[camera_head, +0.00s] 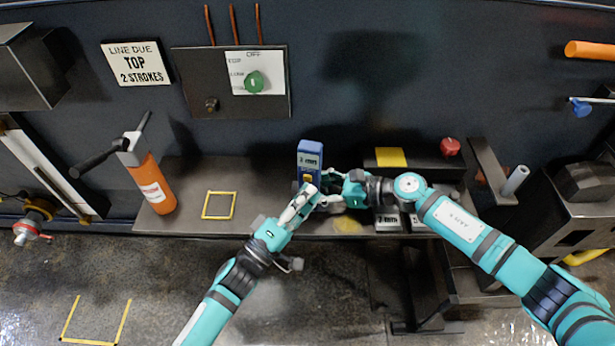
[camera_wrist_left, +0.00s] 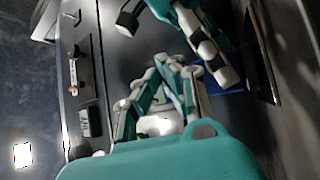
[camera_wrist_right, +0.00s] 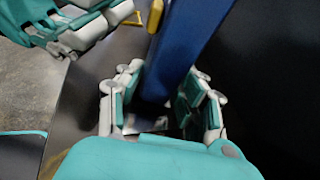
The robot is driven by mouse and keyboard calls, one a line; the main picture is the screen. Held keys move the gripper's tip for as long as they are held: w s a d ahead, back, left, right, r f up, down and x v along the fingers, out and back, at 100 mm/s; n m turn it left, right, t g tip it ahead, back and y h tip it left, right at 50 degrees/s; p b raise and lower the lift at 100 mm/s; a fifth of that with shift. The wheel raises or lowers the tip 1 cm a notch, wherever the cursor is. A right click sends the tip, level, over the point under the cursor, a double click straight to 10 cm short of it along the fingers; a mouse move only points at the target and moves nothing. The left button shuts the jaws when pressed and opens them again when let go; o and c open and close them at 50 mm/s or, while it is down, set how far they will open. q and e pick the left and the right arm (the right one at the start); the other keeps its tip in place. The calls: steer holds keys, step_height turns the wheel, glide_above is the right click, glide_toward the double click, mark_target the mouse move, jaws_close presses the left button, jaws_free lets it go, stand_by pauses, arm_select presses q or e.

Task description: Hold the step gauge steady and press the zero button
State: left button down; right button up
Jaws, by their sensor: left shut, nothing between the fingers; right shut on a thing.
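The step gauge (camera_head: 310,152) is a blue upright block with a grey display and a yellow-orange patch below it, standing over the bench. My right gripper (camera_head: 330,188) is shut on the gauge from the right. In the right wrist view its fingers (camera_wrist_right: 155,100) lie on both sides of the blue gauge body (camera_wrist_right: 190,45). My left gripper (camera_head: 311,194) is shut and empty, its tips just in front of the gauge's lower face. Whether they touch it, I cannot tell. The left wrist view shows its closed fingers (camera_wrist_left: 172,75) near the gauge (camera_wrist_left: 228,100). The zero button cannot be made out with certainty.
An orange cylinder with a black handle (camera_head: 154,187) stands at the bench's left, beside a yellow square outline (camera_head: 219,205). Right of the gauge are a dark block with a yellow patch (camera_head: 391,157), a red knob (camera_head: 450,146) and grey labelled blocks (camera_head: 387,222). A wall panel (camera_head: 205,82) is behind.

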arm_select(q)
steer(key=shift+w, duration=0.1)
stand_by(0.3)
steer(key=shift+w+d, duration=0.1)
steer(key=shift+w, duration=0.25)
steer(key=shift+w+f, duration=0.1)
steer(key=shift+w, duration=0.4)
stand_by(0.6)
steer(key=shift+s, duration=0.95)
steer(key=s, duration=0.2)
steer(key=s+a, duration=0.1)
steer(key=s, duration=0.2)
steer(key=shift+a+r, duration=0.1)
steer(key=shift+r, duration=0.1)
stand_by(1.2)
